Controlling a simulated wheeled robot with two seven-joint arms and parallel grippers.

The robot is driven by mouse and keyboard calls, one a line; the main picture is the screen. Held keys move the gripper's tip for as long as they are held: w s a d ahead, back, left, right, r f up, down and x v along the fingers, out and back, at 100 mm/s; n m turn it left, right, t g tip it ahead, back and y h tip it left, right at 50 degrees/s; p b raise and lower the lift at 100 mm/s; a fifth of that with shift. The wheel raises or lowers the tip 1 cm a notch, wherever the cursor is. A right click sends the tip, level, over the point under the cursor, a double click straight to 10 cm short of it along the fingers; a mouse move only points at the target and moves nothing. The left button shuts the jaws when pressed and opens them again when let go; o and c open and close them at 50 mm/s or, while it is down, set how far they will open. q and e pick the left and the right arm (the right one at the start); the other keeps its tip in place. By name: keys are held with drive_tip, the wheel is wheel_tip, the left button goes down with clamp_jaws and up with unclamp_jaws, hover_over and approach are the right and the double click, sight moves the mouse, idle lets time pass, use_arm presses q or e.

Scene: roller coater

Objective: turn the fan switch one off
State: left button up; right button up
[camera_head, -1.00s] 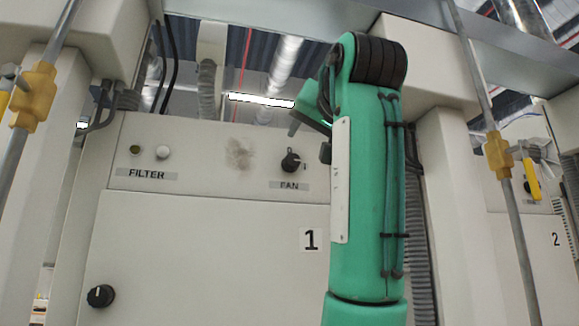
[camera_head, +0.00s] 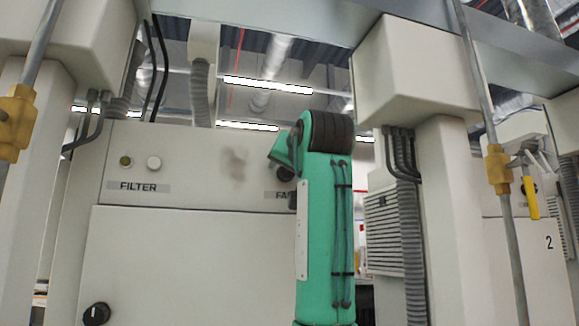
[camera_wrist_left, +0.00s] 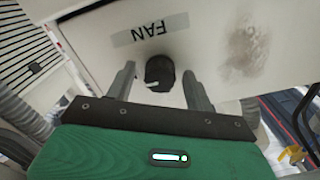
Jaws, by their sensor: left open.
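The fan switch is a black round knob with a light pointer mark, on the cream panel of cabinet one. In the head view the fan knob (camera_head: 285,174) is partly covered by my green left arm, and the FAN label (camera_head: 279,195) below it is cut off. In the left wrist view, upside down, the knob (camera_wrist_left: 160,72) sits between the two grey fingers of my left gripper (camera_wrist_left: 159,78). The fingers are open, with a gap visible on each side of the knob. My right gripper is in no view.
Another black knob (camera_head: 97,314) is at the lower left. A pipe with a yellow fitting (camera_head: 497,170) stands to the right, before cabinet two.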

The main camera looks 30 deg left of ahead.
use_arm(q)
drive_tip(key=shift+c, duration=0.6)
drive_tip(key=c, duration=0.9)
drive_tip(key=shift+o, duration=0.2)
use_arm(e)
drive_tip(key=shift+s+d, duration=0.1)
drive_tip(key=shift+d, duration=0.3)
use_arm(q)
drive_tip(key=shift+n, duration=0.3)
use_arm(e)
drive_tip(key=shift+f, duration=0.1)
use_arm(q)
drive_tip(key=n, duration=1.7)
drive_tip(key=shift+n, duration=0.3)
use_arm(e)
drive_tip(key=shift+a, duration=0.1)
